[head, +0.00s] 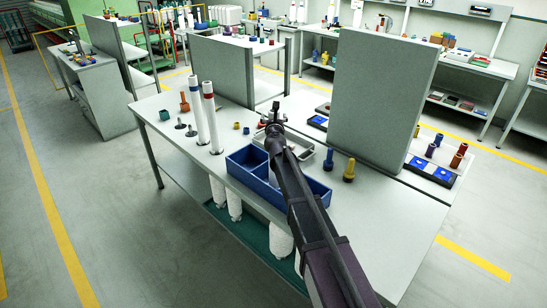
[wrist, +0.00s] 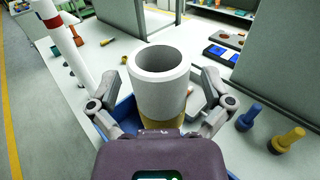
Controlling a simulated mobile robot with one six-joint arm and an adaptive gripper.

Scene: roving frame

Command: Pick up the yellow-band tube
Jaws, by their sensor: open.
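In the wrist view a wide white hollow tube (wrist: 158,90) stands between my gripper's fingers, its open end facing the camera. A yellow band (wrist: 165,124) shows low on it, partly hidden by my gripper body. My gripper (wrist: 160,98) is open, with one finger on each side of the tube; I cannot tell whether either finger touches it. In the head view my gripper (head: 274,118) is over the bench near the blue bin, and I cannot make out the yellow-band tube there.
A red-banded white tube (head: 210,117) and another white tube (head: 195,105) stand left on the bench (head: 365,215). A blue divided bin (head: 247,172) lies under my arm. Blue (head: 328,160) and yellow (head: 349,170) pegs stand right. A grey panel (head: 380,95) rises behind.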

